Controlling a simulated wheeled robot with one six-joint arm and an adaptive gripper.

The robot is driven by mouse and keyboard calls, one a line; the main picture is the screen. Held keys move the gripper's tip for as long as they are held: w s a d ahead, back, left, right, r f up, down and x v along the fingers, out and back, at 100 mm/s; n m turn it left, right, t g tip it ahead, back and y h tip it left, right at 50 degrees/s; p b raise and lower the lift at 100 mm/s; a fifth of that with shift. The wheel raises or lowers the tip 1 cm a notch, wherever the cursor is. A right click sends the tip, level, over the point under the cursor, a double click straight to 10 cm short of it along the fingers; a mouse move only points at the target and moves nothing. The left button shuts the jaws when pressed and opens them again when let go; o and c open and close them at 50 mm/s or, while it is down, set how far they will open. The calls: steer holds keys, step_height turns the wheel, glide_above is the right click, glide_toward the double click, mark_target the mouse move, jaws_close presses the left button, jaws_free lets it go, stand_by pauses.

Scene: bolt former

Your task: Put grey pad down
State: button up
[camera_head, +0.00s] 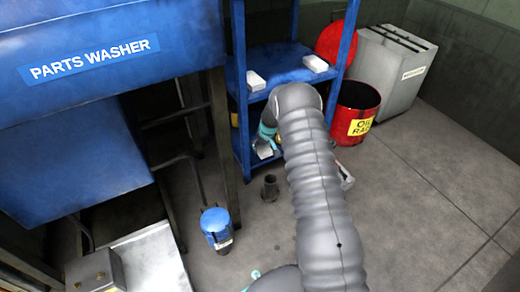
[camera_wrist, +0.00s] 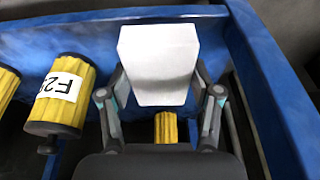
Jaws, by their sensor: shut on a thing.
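The grey pad (camera_wrist: 158,62), a pale block, sits between the fingers of my gripper (camera_wrist: 158,82) in the wrist view. The gripper is shut on it, one finger at each side. In the head view my gripper (camera_head: 266,138) is partly hidden by my arm, at the lower part of the blue shelf rack (camera_head: 241,110). A pale block (camera_head: 263,150) shows there by the fingers, probably the held pad. I cannot tell whether the pad touches a shelf.
Two other pale blocks lie on the upper shelf, one left (camera_head: 256,81) and one right (camera_head: 316,63). A red oil rag bin (camera_head: 356,112) stands right of the rack. The floor at right is clear.

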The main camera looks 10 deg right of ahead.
mark_target(260, 149)
steer(key=shift+w+a, duration=0.2)
steer(key=shift+w, duration=0.4)
steer(key=shift+w+a, duration=0.2)
steer(key=shift+w, duration=0.35)
steer(key=shift+f, duration=1.7)
steer(key=shift+f+b, duration=0.1)
steer(key=shift+b, duration=0.2)
steer(key=shift+f, duration=0.1)
steer(key=o, duration=1)
